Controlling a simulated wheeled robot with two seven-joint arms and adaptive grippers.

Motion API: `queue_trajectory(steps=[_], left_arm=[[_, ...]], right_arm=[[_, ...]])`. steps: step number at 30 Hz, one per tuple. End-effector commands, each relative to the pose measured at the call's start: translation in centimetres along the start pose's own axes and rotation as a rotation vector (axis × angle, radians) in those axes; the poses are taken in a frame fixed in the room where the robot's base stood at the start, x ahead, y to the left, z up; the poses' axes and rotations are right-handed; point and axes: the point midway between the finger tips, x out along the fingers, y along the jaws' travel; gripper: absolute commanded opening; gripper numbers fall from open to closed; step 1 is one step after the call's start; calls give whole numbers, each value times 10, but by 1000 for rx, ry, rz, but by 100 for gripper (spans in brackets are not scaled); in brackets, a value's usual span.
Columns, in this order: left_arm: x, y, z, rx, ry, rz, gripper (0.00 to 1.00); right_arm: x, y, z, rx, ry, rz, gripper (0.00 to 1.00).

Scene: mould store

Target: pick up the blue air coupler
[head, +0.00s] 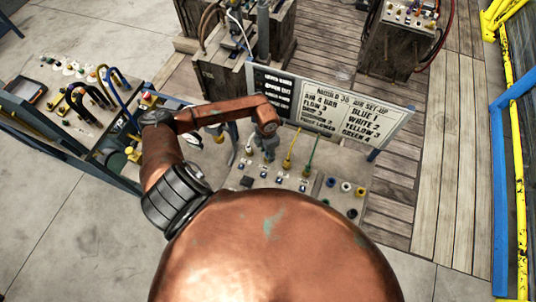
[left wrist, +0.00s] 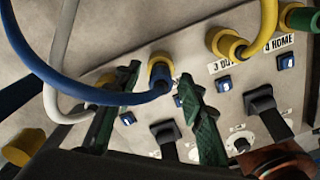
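The blue air coupler (left wrist: 160,78) sits in a yellow collar on the grey panel in the left wrist view. A blue hose (left wrist: 75,92) curves away from it to the left. My left gripper (left wrist: 150,112) is open, its two green fingers apart and empty. The coupler shows beyond the fingertips, between them in the picture; I see no contact. In the head view my left gripper (head: 264,146) hangs over the panel (head: 272,172). I cannot make out the blue coupler there. My right gripper is not in view.
Yellow (left wrist: 238,47) and green (left wrist: 300,18) couplers sit to the right. A white hose (left wrist: 52,90) runs at the left. A sign board (head: 345,108) stands behind the panel. A blue-framed trolley (head: 75,150) stands at the left.

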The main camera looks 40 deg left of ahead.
Motion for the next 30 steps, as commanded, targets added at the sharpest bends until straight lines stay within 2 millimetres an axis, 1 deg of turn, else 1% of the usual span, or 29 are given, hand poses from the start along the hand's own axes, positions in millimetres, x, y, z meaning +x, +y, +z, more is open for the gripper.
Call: queue_trajectory(steps=[1,2,15,25,30], left_arm=[[0,0,0,0,0,0,32],[0,0,0,0,0,0,30],[0,0,0,0,0,0,0],[-1,0,1,1,-1,0,0],[-8,1,2,1,-3,2,0]], right_arm=[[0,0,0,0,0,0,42],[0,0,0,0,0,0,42],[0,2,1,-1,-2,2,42],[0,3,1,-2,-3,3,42],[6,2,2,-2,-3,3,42]])
